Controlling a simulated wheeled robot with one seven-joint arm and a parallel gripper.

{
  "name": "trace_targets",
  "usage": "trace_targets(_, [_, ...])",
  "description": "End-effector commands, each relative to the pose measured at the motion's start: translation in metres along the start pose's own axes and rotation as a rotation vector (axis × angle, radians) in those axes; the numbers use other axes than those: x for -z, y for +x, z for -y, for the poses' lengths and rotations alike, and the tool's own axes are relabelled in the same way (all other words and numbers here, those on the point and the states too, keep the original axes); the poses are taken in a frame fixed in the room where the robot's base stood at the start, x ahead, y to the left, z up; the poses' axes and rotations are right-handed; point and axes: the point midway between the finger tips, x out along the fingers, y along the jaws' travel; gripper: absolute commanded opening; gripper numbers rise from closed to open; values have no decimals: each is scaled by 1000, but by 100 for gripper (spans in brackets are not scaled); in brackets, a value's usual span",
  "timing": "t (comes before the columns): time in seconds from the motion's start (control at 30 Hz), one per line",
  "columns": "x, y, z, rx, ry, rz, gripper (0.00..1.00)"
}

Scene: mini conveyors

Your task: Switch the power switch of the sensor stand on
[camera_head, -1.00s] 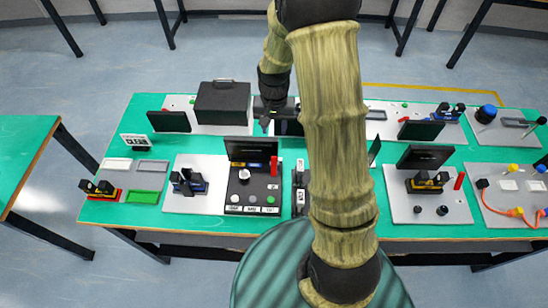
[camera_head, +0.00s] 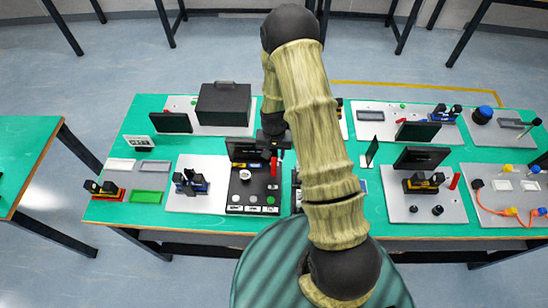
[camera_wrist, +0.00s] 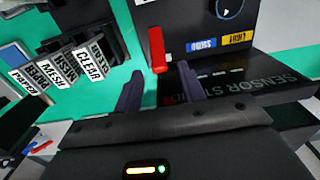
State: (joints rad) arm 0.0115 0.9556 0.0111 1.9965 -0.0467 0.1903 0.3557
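The black sensor stand (camera_head: 238,194) stands mid-table in the head view. No contact with the lever shows.
Blue and yellow labels (camera_wrist: 237,38) and a dial (camera_wrist: 229,6) are on the stand. Several labelled cards, one reading "CLEAR" (camera_wrist: 91,66), stand in a rack left of my gripper. A dark screen (camera_head: 243,149) rises behind the stand. Green table (camera_wrist: 122,80) shows between rack and lever.

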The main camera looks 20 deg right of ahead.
Motion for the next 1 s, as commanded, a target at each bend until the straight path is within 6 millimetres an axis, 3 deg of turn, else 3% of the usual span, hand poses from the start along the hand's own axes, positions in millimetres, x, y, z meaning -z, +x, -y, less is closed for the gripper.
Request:
trace_targets(0.3, [0, 36, 0, 0, -2, 1, 40])
trace_targets(0.67, [0, 42, 0, 0, -1, -1, 40])
trace_targets(0.7, [0, 42, 0, 0, -1, -1, 38])
trace_targets(0.9, [0, 42, 0, 0, -1, -1, 0])
trace_targets(1.0, [0, 42, 0, 0, -1, -1, 0])
